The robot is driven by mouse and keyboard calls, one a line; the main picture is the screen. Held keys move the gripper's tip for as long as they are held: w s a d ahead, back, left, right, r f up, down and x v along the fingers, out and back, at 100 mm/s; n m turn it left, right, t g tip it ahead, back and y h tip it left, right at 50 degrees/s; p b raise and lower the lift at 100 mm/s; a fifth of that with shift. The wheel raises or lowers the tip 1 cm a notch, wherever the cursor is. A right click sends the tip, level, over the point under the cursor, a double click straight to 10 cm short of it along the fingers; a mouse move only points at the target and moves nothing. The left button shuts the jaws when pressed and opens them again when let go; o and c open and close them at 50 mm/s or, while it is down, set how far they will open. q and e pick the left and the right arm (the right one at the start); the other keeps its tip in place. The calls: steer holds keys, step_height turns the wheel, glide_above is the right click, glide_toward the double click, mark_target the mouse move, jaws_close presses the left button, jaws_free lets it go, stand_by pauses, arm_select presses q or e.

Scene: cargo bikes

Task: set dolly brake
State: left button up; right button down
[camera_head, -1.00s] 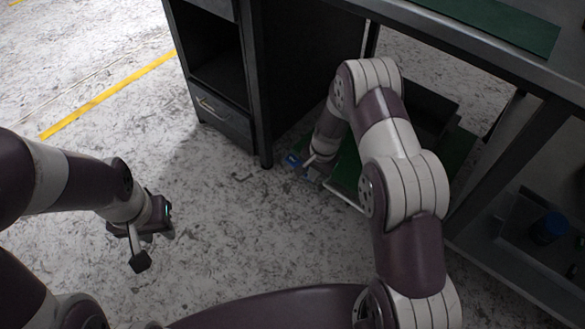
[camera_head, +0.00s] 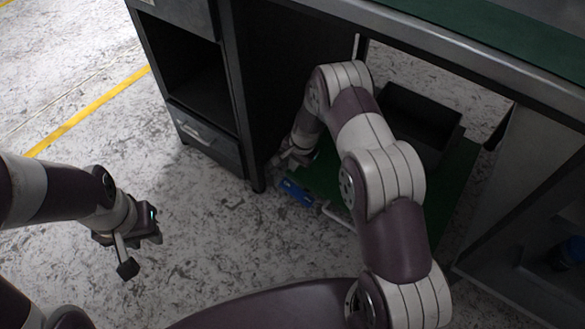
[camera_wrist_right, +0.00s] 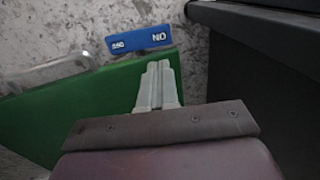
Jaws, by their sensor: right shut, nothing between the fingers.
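The dolly is a low green deck (camera_head: 322,172) under the bench. Its blue brake pedal (camera_head: 296,192) sticks out at the front left corner, beside the bench leg. In the right wrist view the pedal (camera_wrist_right: 138,40) shows ON and OFF lettering upside down, beyond the edge of the green deck (camera_wrist_right: 60,112). My right gripper (camera_head: 284,160) is just behind the pedal in the head view. In the wrist view its fingertips (camera_wrist_right: 158,66) are together and empty, over the deck and apart from the pedal. My left gripper (camera_head: 156,237) hangs over open floor; its finger gap is unclear.
A black crate (camera_head: 415,125) stands on the deck. A dark cabinet (camera_head: 210,140) closely borders the right gripper's left side. A light-coloured handle (camera_head: 338,217) juts from the dolly's front. Floor at left is clear.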

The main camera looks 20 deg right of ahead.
mark_target(284, 182)
steer(key=f+b, duration=0.2)
steer(key=f, duration=0.1)
steer(key=w+a+f+b, duration=0.1)
steer(key=f+b, duration=0.1)
steer(key=f, duration=0.2)
steer(key=w+f+b, duration=0.1)
steer(key=f+b, duration=0.2)
steer(key=f, duration=0.1)
steer(key=shift+a+f, duration=0.2)
steer(key=shift+a, duration=0.05)
steer(key=shift+w+a+p, duration=0.1)
steer(key=shift+p, duration=0.25)
steer(key=shift+w+a+f+p, duration=0.25)
steer(key=shift+p, duration=0.05)
steer(key=shift+w+f, duration=0.1)
steer(key=shift+f, duration=0.2)
steer(key=shift+r, duration=0.15)
steer(key=shift+r+p, duration=0.55)
steer(key=shift+r, duration=0.2)
